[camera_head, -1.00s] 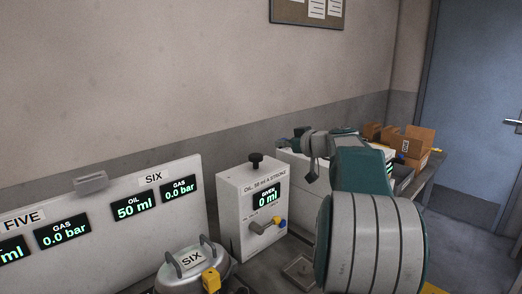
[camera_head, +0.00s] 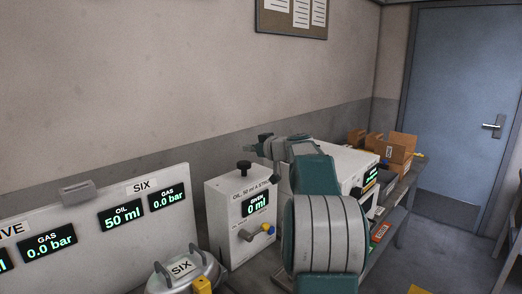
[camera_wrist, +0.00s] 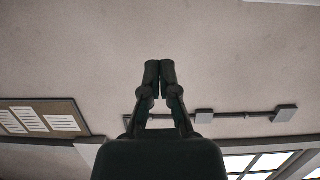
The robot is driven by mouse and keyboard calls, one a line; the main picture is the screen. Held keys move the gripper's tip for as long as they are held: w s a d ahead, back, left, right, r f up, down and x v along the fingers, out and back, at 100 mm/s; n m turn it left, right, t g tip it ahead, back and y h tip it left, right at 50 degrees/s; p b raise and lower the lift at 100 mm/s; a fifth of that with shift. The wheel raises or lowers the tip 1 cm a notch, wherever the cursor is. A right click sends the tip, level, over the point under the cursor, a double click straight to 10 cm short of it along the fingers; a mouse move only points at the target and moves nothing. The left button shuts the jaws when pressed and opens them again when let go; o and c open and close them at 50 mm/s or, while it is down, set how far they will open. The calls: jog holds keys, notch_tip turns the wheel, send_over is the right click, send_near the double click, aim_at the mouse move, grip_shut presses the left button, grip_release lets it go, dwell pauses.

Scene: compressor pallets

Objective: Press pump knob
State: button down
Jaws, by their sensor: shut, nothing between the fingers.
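The pump is a white box (camera_head: 228,218) labelled for oil, 50 ml a stroke, and its display (camera_head: 256,203) reads 0 ml. The black pump knob (camera_head: 244,167) stands up on top of the box. A grey lever with a yellow end (camera_head: 267,229) is on its front. My gripper (camera_head: 258,147) is just right of the knob and a little higher in the head view; I cannot tell the gap in depth. In the wrist view my gripper (camera_wrist: 160,66) is shut and empty, pointing at the bare wall. The knob is not in the wrist view.
A panel with oil 50 ml and gas 0.0 bar displays (camera_head: 122,216) and a lidded vessel marked SIX (camera_head: 181,270) stand left of the pump. Another white machine (camera_head: 340,160) and cardboard boxes (camera_head: 398,148) are to the right. A blue door (camera_head: 460,100) is beyond.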

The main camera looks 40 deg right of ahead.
aim_at(247, 164)
jog(key=shift+x, duration=0.8)
notch_tip(247, 164, down, 3)
jog(key=shift+d+f, duration=0.1)
jog(key=shift+d, duration=0.05)
jog(key=shift+d+f, duration=0.25)
jog(key=shift+f, duration=0.2)
jog(key=shift+a, duration=0.15)
jog(key=shift+a, duration=0.1)
